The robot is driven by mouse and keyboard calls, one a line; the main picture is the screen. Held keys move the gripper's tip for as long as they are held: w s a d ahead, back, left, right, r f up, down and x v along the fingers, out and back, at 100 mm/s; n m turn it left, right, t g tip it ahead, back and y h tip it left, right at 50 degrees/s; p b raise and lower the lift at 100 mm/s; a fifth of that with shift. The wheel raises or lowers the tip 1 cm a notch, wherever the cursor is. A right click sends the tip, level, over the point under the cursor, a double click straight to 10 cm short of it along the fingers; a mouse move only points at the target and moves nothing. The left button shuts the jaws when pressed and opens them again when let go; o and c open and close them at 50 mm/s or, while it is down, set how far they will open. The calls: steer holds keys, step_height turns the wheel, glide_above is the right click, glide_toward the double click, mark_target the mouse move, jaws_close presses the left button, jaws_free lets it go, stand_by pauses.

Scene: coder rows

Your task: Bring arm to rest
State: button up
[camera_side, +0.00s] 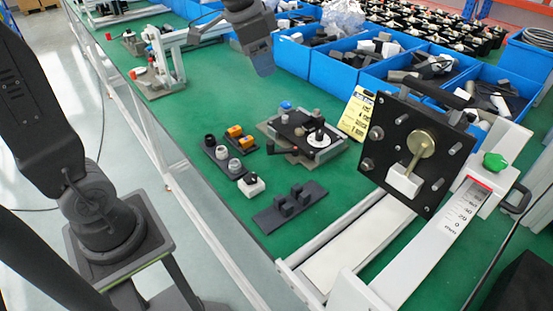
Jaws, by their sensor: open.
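My gripper (263,68) hangs at the top centre, at the end of my dark grey wrist. It points down above the green bench, near the left end of the blue bins. Its jaws are small and blurred here, and I see nothing held in them. It is well apart from the fixtures on the bench. My dark arm and its base are at the left on a grey stand; the middle of the arm is out of frame.
A black fixture (300,132) with a round white disc, small parts on a dark tray (222,163) and a dark block holder (290,207) stand on the green bench (215,105). Blue bins (337,72) line the back. A black-plated measuring stand (445,165) rises at right.

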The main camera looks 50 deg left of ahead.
steer(key=s+d+f+n+t, duration=0.1)
steer(key=s+d+f+n, duration=0.1)
steer(key=s, duration=0.6)
steer(key=s+d+f+n, duration=0.2)
steer(key=s+f, duration=0.1)
steer(key=s, duration=0.6)
steer(key=shift+s+d+n+t+y, duration=0.2)
steer(key=shift+n+t+y, duration=0.1)
steer(key=shift+n+t, duration=0.1)
